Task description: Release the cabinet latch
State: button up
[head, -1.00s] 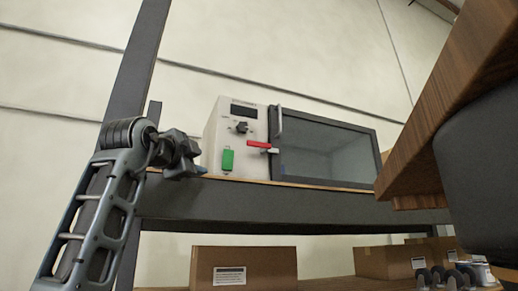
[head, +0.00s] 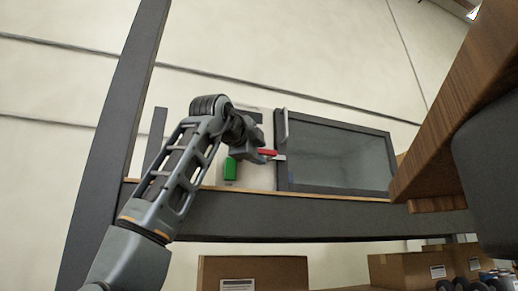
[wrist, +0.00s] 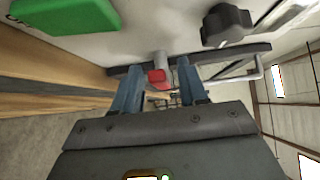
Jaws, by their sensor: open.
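The cabinet (head: 262,179) stands on a shelf, with a white control panel on its left and a dark-framed glass door (head: 338,158) that looks closed. The red latch (head: 268,153) sticks out near the door's left edge, partly covered by my gripper (head: 258,156). In the wrist view, the red end of the latch (wrist: 157,76) shows between the two blue fingers of my gripper (wrist: 158,84). The fingers are open, one on each side of it. I cannot tell whether either finger touches it.
A green switch (head: 230,168) sits left of the latch, and a black knob (wrist: 227,24) is beside it in the wrist view. The grey shelf beam (head: 320,221) runs below the cabinet. A grey upright (head: 112,130) stands at left. Cardboard boxes (head: 252,272) sit on the lower shelf.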

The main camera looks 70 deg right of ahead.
jog(key=shift+d, duration=0.35)
jog(key=shift+c, duration=0.4)
grip_shut()
